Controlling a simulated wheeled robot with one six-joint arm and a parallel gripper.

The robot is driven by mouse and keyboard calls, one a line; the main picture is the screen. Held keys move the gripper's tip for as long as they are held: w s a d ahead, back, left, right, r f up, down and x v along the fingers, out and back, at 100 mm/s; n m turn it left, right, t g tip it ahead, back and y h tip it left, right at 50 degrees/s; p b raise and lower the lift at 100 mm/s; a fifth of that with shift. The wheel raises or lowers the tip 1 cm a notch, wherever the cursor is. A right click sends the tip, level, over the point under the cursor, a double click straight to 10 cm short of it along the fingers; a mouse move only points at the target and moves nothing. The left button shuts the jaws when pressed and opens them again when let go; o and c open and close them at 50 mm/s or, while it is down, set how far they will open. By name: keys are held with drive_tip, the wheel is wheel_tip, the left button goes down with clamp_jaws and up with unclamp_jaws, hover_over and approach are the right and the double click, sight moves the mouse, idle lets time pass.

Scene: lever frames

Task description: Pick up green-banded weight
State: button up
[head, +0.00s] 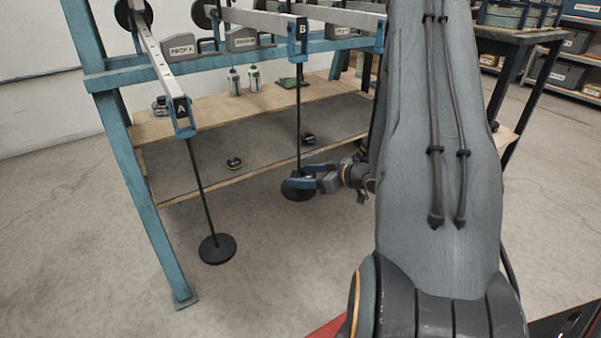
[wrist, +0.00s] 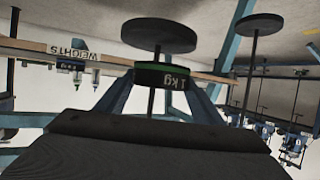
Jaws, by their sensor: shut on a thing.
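The green-banded weight (wrist: 165,75) is a black disc marked 1 kg with a green edge. In the upside-down wrist view it sits between the fingers of my gripper (wrist: 160,92), which are shut on it. The rod of lever B shows on both sides of the weight; whether it is in a slot or behind the weight I cannot tell. The rod's round black pan (wrist: 158,35) is apart from the weight, with bare rod between them. In the head view my gripper (head: 316,181) is at the pan (head: 298,189), and the weight cannot be made out clearly.
Lever A's rod ends in another pan (head: 217,248) at left. Bottles (head: 254,78) stand behind. A blue frame post (head: 150,205) is at left; the floor in front is clear.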

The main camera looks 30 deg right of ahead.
drive_tip(key=s+p, duration=0.3)
drive_tip(key=s, duration=1.2)
drive_tip(key=shift+s+d+r, duration=0.15)
drive_tip(key=shift+d, duration=0.1)
drive_tip(key=shift+r+p, duration=0.35)
drive_tip(key=shift+p, duration=0.15)
drive_tip(key=shift+s, duration=0.1)
drive_tip(key=shift+c, duration=0.2)
drive_tip(key=s+p, duration=0.4)
drive_tip(key=s, duration=0.3)
drive_tip(key=shift+d, duration=0.15)
idle(0.9)
drive_tip(key=shift+s, duration=0.1)
idle(0.6)
